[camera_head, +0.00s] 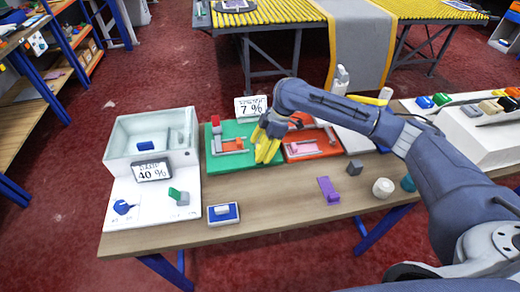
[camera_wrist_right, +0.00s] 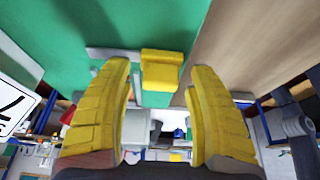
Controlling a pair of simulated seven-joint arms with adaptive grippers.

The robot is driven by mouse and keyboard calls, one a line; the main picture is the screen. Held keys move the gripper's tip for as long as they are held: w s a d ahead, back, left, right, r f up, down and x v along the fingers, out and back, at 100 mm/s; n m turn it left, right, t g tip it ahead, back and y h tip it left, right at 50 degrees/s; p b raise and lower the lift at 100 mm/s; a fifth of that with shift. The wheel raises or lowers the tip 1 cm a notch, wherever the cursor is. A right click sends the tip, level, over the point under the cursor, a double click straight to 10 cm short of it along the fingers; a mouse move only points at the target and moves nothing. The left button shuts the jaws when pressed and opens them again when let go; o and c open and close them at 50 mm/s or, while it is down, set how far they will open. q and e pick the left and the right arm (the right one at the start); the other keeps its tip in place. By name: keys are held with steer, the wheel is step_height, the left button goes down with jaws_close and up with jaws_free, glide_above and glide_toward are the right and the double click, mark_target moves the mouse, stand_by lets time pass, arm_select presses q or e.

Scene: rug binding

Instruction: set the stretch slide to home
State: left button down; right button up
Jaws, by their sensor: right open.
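A green board (camera_head: 219,160) on the table carries a red block (camera_head: 216,121) and a grey bracket; which part is the stretch slide I cannot tell for sure. My right gripper (camera_head: 267,150) hangs over the board's right side, its yellow fingers open and empty. In the right wrist view, a yellow block (camera_wrist_right: 161,70) on a grey rail (camera_wrist_right: 112,54) shows on the green board, between and just beyond the parted fingertips (camera_wrist_right: 157,80). The gripper hides this block in the head view. A sign (camera_head: 251,108) behind the board reads 7 %. My left gripper is out of view.
An orange board (camera_head: 304,153) lies right of the green one. A white bin (camera_head: 122,138) with a 40 % sign (camera_head: 152,170) stands left. A blue-and-white block (camera_head: 223,213) and a purple piece (camera_head: 329,190) lie in front. The table's front middle (camera_head: 270,210) is clear.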

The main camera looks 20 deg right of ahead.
steer(key=shift+f, duration=0.15)
steer(key=shift+c, duration=0.2)
jaws_close()
stand_by(0.3)
